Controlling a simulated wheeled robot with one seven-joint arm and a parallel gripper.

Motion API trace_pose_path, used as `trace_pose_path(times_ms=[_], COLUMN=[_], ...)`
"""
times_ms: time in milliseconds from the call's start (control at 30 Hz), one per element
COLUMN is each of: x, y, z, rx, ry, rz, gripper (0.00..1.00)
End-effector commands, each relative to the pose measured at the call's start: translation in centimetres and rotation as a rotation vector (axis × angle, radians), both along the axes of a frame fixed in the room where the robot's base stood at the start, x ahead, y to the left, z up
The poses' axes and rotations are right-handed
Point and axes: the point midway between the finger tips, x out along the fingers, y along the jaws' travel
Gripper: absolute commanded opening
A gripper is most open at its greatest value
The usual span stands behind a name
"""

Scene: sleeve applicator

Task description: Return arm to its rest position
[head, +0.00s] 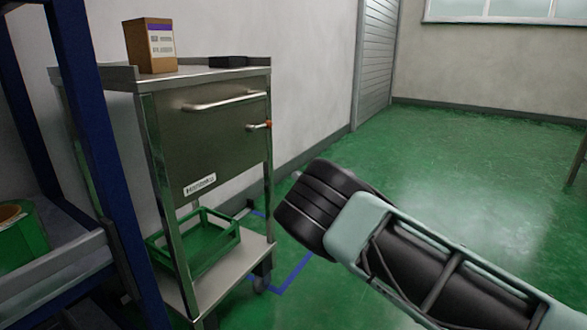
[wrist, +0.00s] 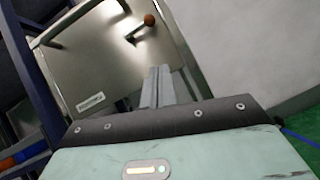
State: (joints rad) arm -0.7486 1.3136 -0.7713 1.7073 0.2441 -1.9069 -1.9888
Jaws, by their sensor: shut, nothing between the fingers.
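My arm (head: 430,262) reaches in from the lower right of the head view, its dark joint end in front of the steel cart. My gripper (wrist: 162,72) shows in the wrist view with its two grey fingers together and nothing between them. The fingers point toward the cart's closed front panel (wrist: 85,70); I cannot tell the exact gap.
The steel cart (head: 225,185) stands at left, with a cardboard box (head: 150,47) and a dark flat item (head: 228,62) on top. A green crate (head: 200,250) sits on its lower shelf. A blue rack post (head: 90,110) stands nearer. Green floor (head: 480,150) is open at right.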

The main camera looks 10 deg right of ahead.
Motion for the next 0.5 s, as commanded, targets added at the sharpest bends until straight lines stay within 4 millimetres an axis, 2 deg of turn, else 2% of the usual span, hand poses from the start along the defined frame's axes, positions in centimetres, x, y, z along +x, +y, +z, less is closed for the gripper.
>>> trace_pose_path(times_ms=[367,500], x=[0.0,1.3], y=[-0.2,-1.5], z=[0.0,1.3], rx=[0.006,0.113], ry=[0.008,0.147], rz=[-0.003,-0.046], gripper=[0.0,0.0])
